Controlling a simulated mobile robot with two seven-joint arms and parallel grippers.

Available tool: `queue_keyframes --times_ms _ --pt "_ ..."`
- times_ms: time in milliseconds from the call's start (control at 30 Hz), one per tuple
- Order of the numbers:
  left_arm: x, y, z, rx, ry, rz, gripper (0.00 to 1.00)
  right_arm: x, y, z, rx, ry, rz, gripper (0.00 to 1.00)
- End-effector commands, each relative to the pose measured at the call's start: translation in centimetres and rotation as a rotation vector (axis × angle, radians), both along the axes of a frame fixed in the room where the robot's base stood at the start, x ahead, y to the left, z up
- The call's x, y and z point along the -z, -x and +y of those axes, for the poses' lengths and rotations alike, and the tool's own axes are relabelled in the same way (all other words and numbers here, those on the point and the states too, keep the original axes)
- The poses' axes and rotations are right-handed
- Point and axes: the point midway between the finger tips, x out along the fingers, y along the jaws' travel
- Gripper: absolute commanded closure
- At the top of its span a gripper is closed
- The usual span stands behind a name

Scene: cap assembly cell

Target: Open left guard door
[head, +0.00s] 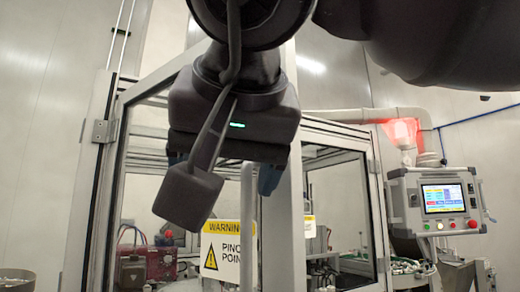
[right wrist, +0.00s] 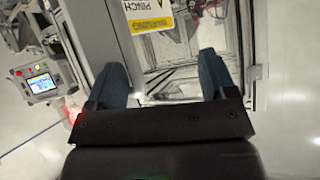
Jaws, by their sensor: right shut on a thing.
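The left guard door (head: 112,192) is a clear panel in a grey metal frame, with a hinge on its left side. I cannot tell whether it is ajar. Its handle (head: 247,222) is a vertical grey bar near the right edge, partly covered by my gripper. My left gripper is not in view.
A yellow and white pinch-point warning sign (head: 221,250) is left of the handle. A control panel (head: 437,203) with a lit screen stands at the right. A grey post and another clear panel (head: 338,200) lie right of the door. Machinery shows behind the panels.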

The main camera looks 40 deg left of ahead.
Motion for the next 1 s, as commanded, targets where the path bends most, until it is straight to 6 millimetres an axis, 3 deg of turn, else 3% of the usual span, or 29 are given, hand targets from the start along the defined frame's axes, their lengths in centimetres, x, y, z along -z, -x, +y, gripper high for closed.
queue_keyframes --times_ms 33,433,1000 --pt "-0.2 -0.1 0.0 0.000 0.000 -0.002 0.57 -1.3 0.9 0.2 -0.020 -0.024 -0.023 0.42" --pt "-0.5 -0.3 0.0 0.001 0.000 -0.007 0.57 -1.2 3.0 -0.4 -0.021 -0.025 -0.021 0.63" --pt "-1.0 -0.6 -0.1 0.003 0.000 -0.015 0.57 -1.2 6.1 -1.3 -0.019 -0.027 -0.018 0.63"
